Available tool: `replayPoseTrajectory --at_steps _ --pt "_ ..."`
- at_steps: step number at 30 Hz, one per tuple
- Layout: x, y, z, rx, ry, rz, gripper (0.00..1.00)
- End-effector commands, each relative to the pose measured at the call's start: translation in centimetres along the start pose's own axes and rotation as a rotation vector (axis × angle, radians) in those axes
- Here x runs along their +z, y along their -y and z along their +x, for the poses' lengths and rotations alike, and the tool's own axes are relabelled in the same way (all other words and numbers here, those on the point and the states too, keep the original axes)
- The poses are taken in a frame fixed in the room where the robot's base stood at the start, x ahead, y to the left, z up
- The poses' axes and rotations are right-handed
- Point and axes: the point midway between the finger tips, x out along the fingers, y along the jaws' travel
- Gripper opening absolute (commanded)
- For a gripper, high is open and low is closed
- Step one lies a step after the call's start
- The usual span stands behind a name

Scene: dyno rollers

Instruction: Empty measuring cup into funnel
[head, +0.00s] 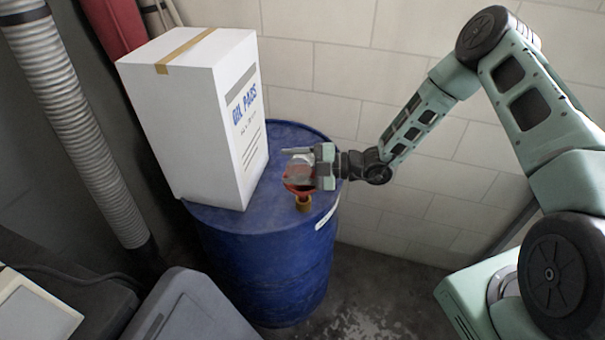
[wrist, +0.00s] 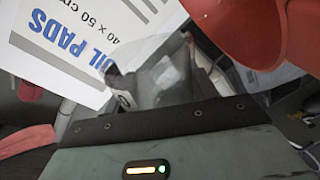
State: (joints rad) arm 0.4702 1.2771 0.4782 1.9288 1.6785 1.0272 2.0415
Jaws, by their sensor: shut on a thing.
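A red funnel (head: 297,187) stands on top of the blue drum (head: 265,265), with a brownish-yellow fitting (head: 304,203) below it. My gripper (head: 301,164) is over the drum top, right at the funnel, and covers part of it. In the wrist view, the gripper is shut on a clear measuring cup (wrist: 160,78), which shows as see-through walls beyond the dark finger. The red funnel (wrist: 255,30) is close to the cup at the upper right of that view. I cannot tell how far the cup is tilted or whether anything is in it.
A tall white box marked OIL PADS (head: 195,120) stands on the drum, left of my gripper. A grey ribbed hose (head: 75,120) and a red object (head: 113,25) are farther left. A tiled wall (head: 320,85) is behind. Grey bins (head: 190,310) are in front at lower left.

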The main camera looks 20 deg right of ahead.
Motion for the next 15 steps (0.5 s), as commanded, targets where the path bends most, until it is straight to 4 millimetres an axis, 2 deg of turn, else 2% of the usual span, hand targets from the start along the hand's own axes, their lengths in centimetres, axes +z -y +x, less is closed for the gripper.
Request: replayPoseTrajectory --at_steps 15 --pt "1.3 -1.5 -0.1 0.002 -0.036 0.332 0.33"
